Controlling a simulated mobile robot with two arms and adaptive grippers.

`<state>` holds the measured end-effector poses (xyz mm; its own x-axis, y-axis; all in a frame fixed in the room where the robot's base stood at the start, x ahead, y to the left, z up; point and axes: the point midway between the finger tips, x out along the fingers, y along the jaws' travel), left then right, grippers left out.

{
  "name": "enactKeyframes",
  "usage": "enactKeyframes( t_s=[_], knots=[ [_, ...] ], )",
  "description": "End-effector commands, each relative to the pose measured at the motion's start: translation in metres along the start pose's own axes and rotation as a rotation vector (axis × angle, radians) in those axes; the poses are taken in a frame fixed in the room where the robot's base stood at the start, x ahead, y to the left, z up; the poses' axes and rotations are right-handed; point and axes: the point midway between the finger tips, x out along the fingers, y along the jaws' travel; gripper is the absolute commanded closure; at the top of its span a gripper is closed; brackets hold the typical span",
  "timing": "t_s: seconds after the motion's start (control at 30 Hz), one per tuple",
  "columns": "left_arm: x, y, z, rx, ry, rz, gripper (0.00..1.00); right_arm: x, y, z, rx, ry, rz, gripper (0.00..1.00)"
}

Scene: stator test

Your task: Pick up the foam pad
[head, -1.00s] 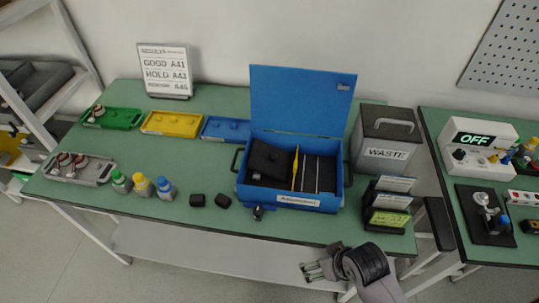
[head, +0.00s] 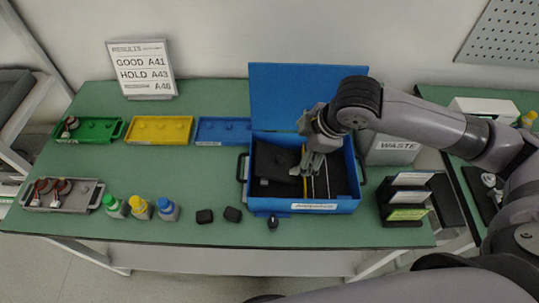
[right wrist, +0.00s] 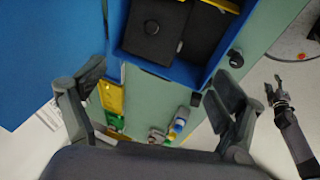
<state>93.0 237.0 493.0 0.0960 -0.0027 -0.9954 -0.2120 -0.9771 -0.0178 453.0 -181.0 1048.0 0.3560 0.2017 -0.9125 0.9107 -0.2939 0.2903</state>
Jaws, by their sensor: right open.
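The black square foam pad (head: 272,162), with a small round mark on top, lies in the left part of the open blue box (head: 290,206). In the right wrist view the pad (right wrist: 155,28) shows at the top, inside the blue walls. My right gripper (head: 308,168) is over the box, just right of the pad, with its fingers spread and nothing between them. Its two fingers (right wrist: 155,100) show wide apart in the right wrist view. My left gripper (right wrist: 278,92) shows at the right of that view, away from the box; its jaw state is unclear.
The box's blue lid (head: 285,95) stands raised behind. The waste bin (head: 395,148) and a card rack (head: 405,200) stand to the right.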

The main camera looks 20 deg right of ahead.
Motion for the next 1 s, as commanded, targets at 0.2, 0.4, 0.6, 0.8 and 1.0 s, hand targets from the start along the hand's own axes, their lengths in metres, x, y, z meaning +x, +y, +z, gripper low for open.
enactKeyframes(
  t_s=[0.2, 0.4, 0.6, 0.8, 1.0],
  knots=[
    [-0.006, 0.002, 0.006, 0.0, -0.008, 0.002, 0.55, 0.026, 0.001, 0.003, 0.0, -0.008, -0.006, 0.1],
    [-0.014, 0.004, 0.009, 0.0, -0.013, 0.005, 0.55, 0.07, 0.001, 0.002, -0.001, -0.007, -0.005, 0.1],
    [-0.02, 0.004, 0.007, 0.0, -0.011, 0.005, 0.55, 0.106, 0.001, 0.003, -0.001, -0.007, -0.003, 0.1],
    [-0.022, 0.003, 0.004, 0.001, -0.008, 0.004, 0.55, 0.12, 0.001, 0.003, -0.002, -0.005, 0.0, 0.1],
    [-0.036, 0.003, 0.002, 0.001, -0.006, 0.004, 0.55, 0.143, -0.006, 0.003, -0.002, -0.007, -0.003, 0.1]
  ],
)
